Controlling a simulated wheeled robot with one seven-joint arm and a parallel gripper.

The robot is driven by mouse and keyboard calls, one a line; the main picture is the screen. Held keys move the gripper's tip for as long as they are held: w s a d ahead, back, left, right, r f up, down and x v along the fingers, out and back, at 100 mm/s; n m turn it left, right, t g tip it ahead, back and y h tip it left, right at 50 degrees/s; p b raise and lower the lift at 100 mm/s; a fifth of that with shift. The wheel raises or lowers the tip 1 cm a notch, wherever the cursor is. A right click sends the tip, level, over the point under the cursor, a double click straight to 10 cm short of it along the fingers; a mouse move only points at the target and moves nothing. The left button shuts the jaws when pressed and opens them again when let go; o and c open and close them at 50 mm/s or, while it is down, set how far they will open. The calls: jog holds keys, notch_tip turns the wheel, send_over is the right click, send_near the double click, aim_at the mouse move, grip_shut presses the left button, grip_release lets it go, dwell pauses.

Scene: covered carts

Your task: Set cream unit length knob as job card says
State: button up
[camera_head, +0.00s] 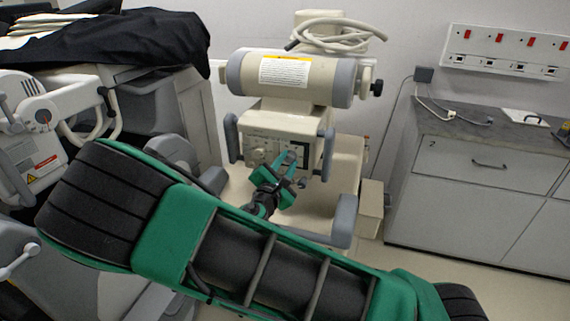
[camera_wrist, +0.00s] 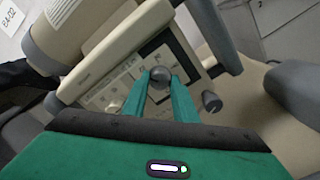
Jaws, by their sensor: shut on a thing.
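The cream unit (camera_head: 284,133) stands in the middle of the head view, with a control panel on its front below a large cream cylinder. In the wrist view, the panel (camera_wrist: 103,97) carries small marks and a dark square area. My gripper (camera_wrist: 160,84) is shut on a round grey knob (camera_wrist: 159,74) at the edge of the dark area. A second dark knob (camera_wrist: 211,102) stands free to its right. In the head view, my gripper (camera_head: 287,165) reaches the lower panel, and my arm hides part of the unit. Panel lettering is too small to read. I cannot identify a job card.
A white-labelled cylinder (camera_head: 318,78) sits above the panel, with grey handles (camera_head: 231,138) beside it. A black cloth (camera_head: 125,42) covers a cart at left. A grey-topped cabinet (camera_head: 470,185) stands at right. Some floor is clear before the cabinet.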

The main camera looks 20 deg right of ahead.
jog(key=shift+a, duration=0.1)
jog(key=o, duration=1)
jog(key=shift+o, duration=0.2)
jog(key=v, duration=1)
jog(key=shift+s+a, duration=0.2)
